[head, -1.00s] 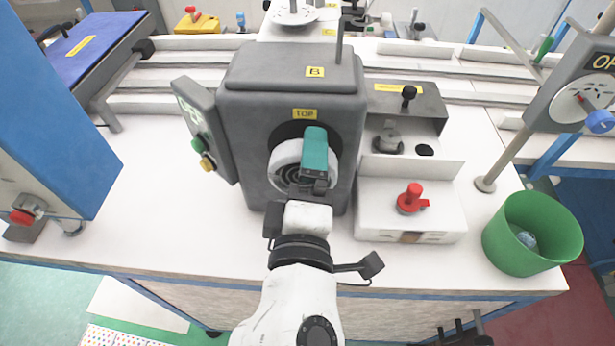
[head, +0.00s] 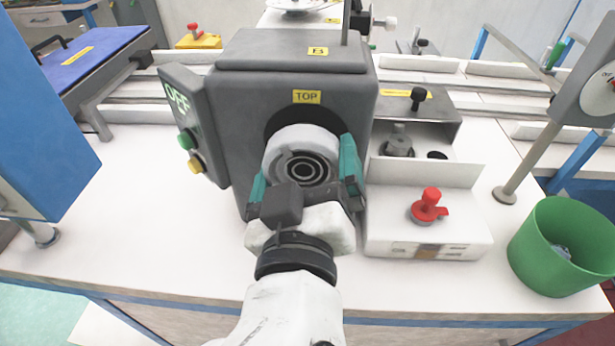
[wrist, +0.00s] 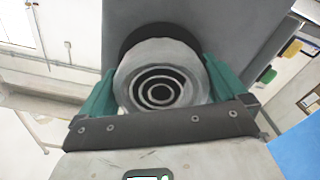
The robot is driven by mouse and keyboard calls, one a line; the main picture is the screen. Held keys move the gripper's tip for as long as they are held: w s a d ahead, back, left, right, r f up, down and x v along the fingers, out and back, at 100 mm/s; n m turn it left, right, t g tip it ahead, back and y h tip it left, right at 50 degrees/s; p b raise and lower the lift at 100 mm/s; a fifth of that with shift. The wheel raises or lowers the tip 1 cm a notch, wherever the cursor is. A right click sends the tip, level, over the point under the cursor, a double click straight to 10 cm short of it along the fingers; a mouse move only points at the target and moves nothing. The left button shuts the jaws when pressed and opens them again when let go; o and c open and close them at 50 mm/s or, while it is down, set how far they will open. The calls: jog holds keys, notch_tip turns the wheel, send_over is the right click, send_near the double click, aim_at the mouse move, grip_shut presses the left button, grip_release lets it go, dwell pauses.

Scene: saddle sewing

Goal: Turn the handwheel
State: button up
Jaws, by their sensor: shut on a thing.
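The handwheel (head: 302,150) is a light grey round wheel with dark concentric rings on its face. It sits on the front of the dark grey machine head (head: 290,82), under a yellow TOP label. My gripper (head: 306,176) has its two teal fingers on opposite sides of the wheel, left and right, and is shut on its rim. In the wrist view the handwheel (wrist: 160,82) fills the space between the fingers, with its ringed face towards the palm. Part of the wheel's lower edge is hidden by my gripper in the head view.
A side panel (head: 190,120) with an OFF display and green and yellow buttons stands left of the wheel. A white block with a red knob (head: 428,206) is close on the right. A green bin (head: 562,250) stands at the right table edge. The left front table is clear.

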jog(key=m+b, duration=0.1)
jog(key=m, duration=0.1)
jog(key=m+b, duration=0.2)
jog(key=shift+a+f+m, duration=0.15)
jog(key=shift+f+m, duration=0.05)
jog(key=shift+m, duration=0.2)
dwell(0.4)
jog(key=o, duration=0.6)
jog(key=s, duration=1)
jog(key=shift+s+a, duration=0.2)
jog(key=shift+s, duration=0.2)
